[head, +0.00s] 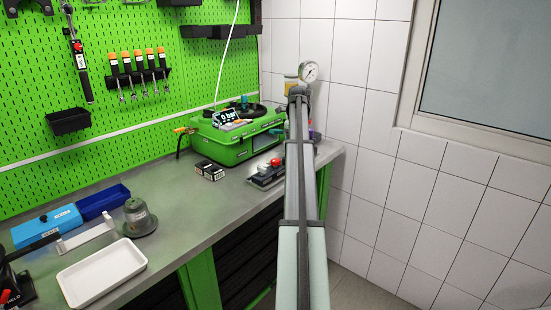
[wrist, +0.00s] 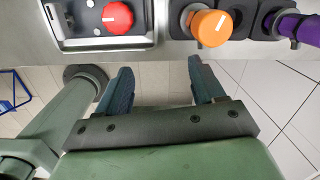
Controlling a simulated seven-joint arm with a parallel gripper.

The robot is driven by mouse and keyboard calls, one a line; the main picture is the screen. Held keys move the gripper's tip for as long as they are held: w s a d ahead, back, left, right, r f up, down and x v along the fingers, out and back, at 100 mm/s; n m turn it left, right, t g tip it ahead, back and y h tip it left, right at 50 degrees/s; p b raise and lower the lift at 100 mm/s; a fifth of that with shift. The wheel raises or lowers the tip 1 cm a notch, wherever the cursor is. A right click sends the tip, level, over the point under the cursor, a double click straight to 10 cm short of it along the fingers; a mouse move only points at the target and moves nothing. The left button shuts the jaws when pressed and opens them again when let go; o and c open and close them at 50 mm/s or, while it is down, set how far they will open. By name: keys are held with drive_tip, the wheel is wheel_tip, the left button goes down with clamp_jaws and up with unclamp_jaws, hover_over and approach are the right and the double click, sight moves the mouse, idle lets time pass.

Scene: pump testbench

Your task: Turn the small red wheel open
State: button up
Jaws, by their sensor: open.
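The small red wheel (wrist: 117,17) is a round red knob with a white mark, set in a metal-framed panel at the top of the wrist view. In the head view a small red part (head: 275,162) shows on a device at the bench's right end; I cannot tell for sure that it is the same wheel. My gripper (wrist: 163,82) is open and empty. Its two dark fingers point toward the bench edge, short of the wheel in the picture and a little to its right. In the head view my arm hides the gripper.
An orange knob (wrist: 212,27) and a purple part (wrist: 300,28) sit to the right of the wheel. A green case (head: 232,140), small dark boxes (head: 209,170) and a white tray (head: 102,272) stand on the bench. A pressure gauge (head: 309,71) shows near the wall.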

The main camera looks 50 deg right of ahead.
wheel_tip(320, 180, up, 7)
drive_tip(key=m+g, duration=0.1)
drive_tip(key=m, duration=0.1)
hover_over(275, 160)
wheel_tip(275, 160, down, 14)
drive_tip(key=shift+d+r, duration=0.15)
drive_tip(key=shift+r, duration=0.1)
drive_tip(key=c, duration=1.1)
drive_tip(key=shift+o, duration=0.2)
